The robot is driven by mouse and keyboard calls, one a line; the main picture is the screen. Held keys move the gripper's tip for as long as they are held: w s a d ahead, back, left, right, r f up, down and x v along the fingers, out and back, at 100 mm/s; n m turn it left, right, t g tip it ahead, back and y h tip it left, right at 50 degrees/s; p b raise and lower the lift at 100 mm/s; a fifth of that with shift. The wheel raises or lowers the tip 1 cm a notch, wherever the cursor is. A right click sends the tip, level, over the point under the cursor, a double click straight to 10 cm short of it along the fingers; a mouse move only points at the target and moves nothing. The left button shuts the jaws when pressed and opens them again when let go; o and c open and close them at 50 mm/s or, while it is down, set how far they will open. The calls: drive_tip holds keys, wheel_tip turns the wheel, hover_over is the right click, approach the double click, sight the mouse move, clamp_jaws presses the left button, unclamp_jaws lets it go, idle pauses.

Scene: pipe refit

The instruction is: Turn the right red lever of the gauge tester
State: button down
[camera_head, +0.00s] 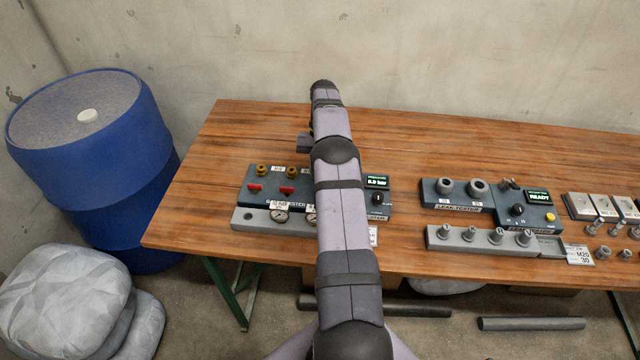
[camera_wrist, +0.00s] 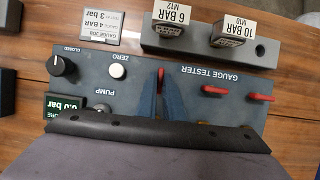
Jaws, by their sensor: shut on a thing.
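The gauge tester is a dark blue panel (camera_wrist: 110,77), upside down in the wrist view; its left part shows in the head view (camera_head: 243,200). Its right red lever (camera_wrist: 160,72) is the leftmost in the wrist view, a thin red strip running up and down the picture. My gripper (camera_wrist: 160,84) is shut on this lever, a blue-grey finger on each side. The middle red lever (camera_wrist: 215,90) and left red lever (camera_wrist: 258,97) lie crosswise. In the head view they show at left (camera_head: 287,189) and (camera_head: 255,187); my arm hides the right lever and gripper.
A black knob (camera_wrist: 62,66), a white ZERO button (camera_wrist: 118,71) and a 0.0 bar display (camera_wrist: 65,108) share the panel. A grey gauge rack (camera_wrist: 190,48) stands along its front. A leak tester (camera_head: 455,192) stands to the right. Bare wood (camera_head: 260,125) lies behind.

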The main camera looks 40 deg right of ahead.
drive_tip(key=c, duration=1.9)
unclamp_jaws()
drive_tip(key=shift+o, duration=0.2)
drive_tip(key=shift+r, duration=0.1)
wheel_tip(320, 180, up, 10)
drive_tip(key=shift+a, duration=0.1)
